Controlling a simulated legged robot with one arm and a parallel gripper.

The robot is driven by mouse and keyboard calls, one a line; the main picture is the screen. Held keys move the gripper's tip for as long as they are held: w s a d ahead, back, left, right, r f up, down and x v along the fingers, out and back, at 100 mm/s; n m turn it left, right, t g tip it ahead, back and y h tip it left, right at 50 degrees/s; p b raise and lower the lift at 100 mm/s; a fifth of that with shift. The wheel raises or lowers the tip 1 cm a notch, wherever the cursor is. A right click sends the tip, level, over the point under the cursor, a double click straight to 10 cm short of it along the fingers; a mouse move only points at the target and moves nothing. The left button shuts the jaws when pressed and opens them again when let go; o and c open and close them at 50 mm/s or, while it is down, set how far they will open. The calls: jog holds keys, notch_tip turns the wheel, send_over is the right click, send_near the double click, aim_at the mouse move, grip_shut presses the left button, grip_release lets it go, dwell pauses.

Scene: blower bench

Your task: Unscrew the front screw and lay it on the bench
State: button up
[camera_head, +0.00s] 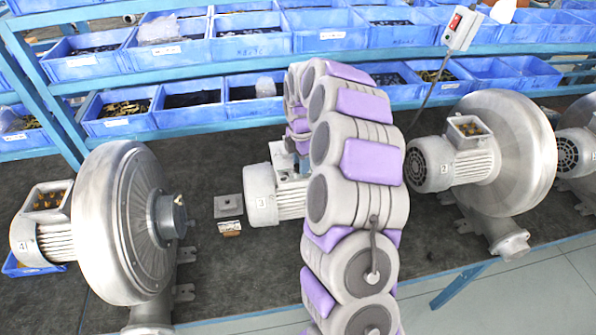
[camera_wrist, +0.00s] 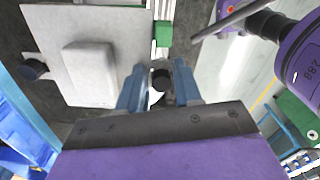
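In the wrist view my gripper (camera_wrist: 160,75) has its two blue fingers apart. A dark, round screw head (camera_wrist: 160,79) stands between the fingertips, with what look like narrow gaps on both sides. It is at the edge of a pale cover plate (camera_wrist: 110,25) with a raised block. A second dark screw head (camera_wrist: 35,69) shows at the plate's left side. The black bench top (camera_head: 215,270) is partly bare to the left of that motor.
A blower marked 4 (camera_head: 125,220) stands on the left and another (camera_head: 500,150) on the right. A small grey plate (camera_head: 228,206) and a brownish piece (camera_head: 230,228) lie left of the middle motor. Blue bins (camera_head: 185,115) fill the racks behind. A green block (camera_wrist: 162,34) is near the fingers.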

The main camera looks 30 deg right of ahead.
jog(key=m, duration=0.1)
jog(key=m+b, duration=0.1)
jog(key=shift+d+f+m, duration=0.15)
jog(key=shift+m, duration=0.25)
jog(key=m, duration=0.2)
jog(key=a+m+b, duration=0.1)
jog(key=shift+m+b, duration=0.3)
jog(key=shift+m, duration=0.1)
jog(key=m+b, duration=0.1)
jog(key=m, duration=0.2)
jog(key=shift+a+m, duration=0.15)
jog(key=shift+m, duration=0.25)
jog(key=m+b, duration=0.1)
jog(key=m, duration=0.2)
jog(key=shift+d+m+b, duration=0.3)
jog(key=shift+d+b, duration=0.1)
jog(key=m+b, duration=0.1)
jog(key=m, duration=0.4)
jog(key=shift+a, duration=0.2)
jog(key=shift+r+m+b, duration=0.2)
jog(key=shift+m+b, duration=0.15)
jog(key=shift+m, duration=0.85)
jog(key=shift+c, duration=0.2)
